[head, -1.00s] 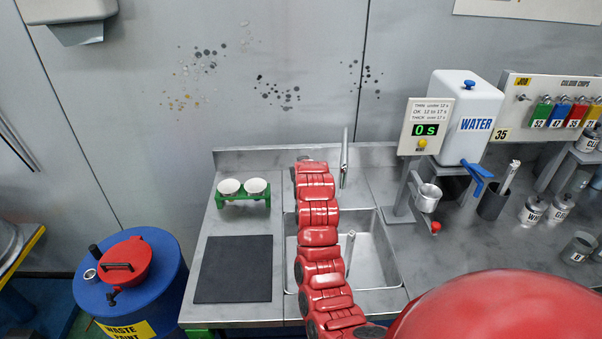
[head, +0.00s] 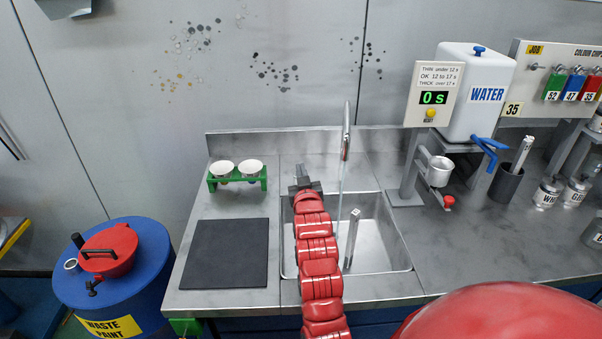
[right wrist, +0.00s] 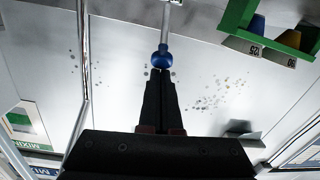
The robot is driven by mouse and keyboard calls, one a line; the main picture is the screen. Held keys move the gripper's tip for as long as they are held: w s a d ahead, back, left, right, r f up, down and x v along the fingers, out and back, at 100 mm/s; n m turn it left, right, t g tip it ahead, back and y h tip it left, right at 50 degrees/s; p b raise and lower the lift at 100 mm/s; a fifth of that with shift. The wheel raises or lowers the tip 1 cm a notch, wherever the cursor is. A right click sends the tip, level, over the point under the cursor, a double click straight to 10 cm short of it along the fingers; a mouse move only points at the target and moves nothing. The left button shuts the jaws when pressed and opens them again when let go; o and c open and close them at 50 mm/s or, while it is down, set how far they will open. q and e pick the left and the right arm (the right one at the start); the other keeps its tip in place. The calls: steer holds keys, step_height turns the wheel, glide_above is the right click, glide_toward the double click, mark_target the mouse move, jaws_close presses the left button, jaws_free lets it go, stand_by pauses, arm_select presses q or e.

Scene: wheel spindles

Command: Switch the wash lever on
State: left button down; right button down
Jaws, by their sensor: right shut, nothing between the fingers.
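The wash lever shows in the right wrist view as a metal rod with a blue ball knob (right wrist: 163,57). In the head view I cannot make it out behind my right gripper. My right gripper (head: 304,181) is at the back left of the sink (head: 385,245); its closed fingertips also show in the right wrist view (right wrist: 160,74), right at the knob, touching or almost touching it. Nothing is held. The tap (head: 346,130) stands behind the sink, and a thin pale stream seems to fall from it into the basin. My left gripper is not in view.
A green rack (head: 238,183) with two white cups stands left of the sink, behind a dark mat (head: 230,254). A blue waste paint drum (head: 135,270) stands at the left. A white water tank (head: 484,80) and a timer reading 0 s (head: 433,98) are at the right.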

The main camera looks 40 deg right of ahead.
steer(key=shift+r, duration=0.1)
stand_by(0.4)
steer(key=r, duration=0.1)
steer(key=w+r, duration=0.1)
steer(key=r, duration=0.1)
steer(key=shift+w+d, duration=0.1)
steer(key=shift+w, duration=0.05)
steer(key=shift+r, duration=0.3)
steer(key=b+v, duration=0.1)
steer(key=v, duration=0.8)
steer(key=shift+s+r+b, duration=0.2)
steer(key=shift+s+b, duration=0.1)
steer(key=shift+b, duration=0.05)
steer(key=shift+a, duration=0.25)
